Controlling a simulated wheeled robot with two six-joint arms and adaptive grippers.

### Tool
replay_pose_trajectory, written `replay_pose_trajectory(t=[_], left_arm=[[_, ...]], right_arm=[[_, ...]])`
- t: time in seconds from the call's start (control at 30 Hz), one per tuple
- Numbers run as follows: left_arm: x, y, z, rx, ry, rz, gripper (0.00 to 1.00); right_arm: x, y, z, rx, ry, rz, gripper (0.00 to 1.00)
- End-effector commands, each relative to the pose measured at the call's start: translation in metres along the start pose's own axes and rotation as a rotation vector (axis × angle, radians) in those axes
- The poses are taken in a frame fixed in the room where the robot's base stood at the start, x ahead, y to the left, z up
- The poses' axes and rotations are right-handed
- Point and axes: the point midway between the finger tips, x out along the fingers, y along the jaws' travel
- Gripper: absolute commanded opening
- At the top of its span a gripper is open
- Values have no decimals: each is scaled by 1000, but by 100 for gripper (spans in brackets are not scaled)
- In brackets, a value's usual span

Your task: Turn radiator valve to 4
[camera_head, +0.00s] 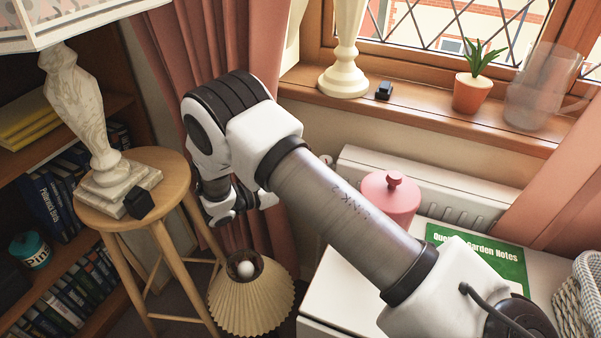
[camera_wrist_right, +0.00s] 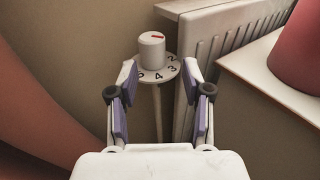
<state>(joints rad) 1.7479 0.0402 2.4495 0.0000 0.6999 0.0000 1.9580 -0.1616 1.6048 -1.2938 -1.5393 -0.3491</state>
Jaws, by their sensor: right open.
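The radiator valve shows in the right wrist view as a white round knob (camera_wrist_right: 152,52) with a red mark on its top. My left gripper is not in view.
The white radiator (camera_head: 440,190) runs below the wooden windowsill (camera_head: 420,115). A white cabinet with a pink pot (camera_head: 388,200) and green book (camera_head: 480,258) stands at right. A stool (camera_head: 160,175) with a lamp and a pleated lampshade (camera_head: 250,300) are at left.

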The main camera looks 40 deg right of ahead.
Motion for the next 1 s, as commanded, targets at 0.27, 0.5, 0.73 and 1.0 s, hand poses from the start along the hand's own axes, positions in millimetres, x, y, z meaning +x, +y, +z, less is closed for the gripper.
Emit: replay_pose_trajectory(t=[0.27, 0.5, 0.73, 1.0], left_arm=[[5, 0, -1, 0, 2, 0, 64], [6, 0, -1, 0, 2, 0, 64], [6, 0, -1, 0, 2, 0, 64], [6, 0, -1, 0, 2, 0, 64]], right_arm=[[17, 5, -4, -12, -67, 53, 49], [60, 8, -1, -10, -65, 54, 49], [68, 8, 0, -11, -65, 56, 49], [68, 8, 0, -10, -64, 55, 4]])
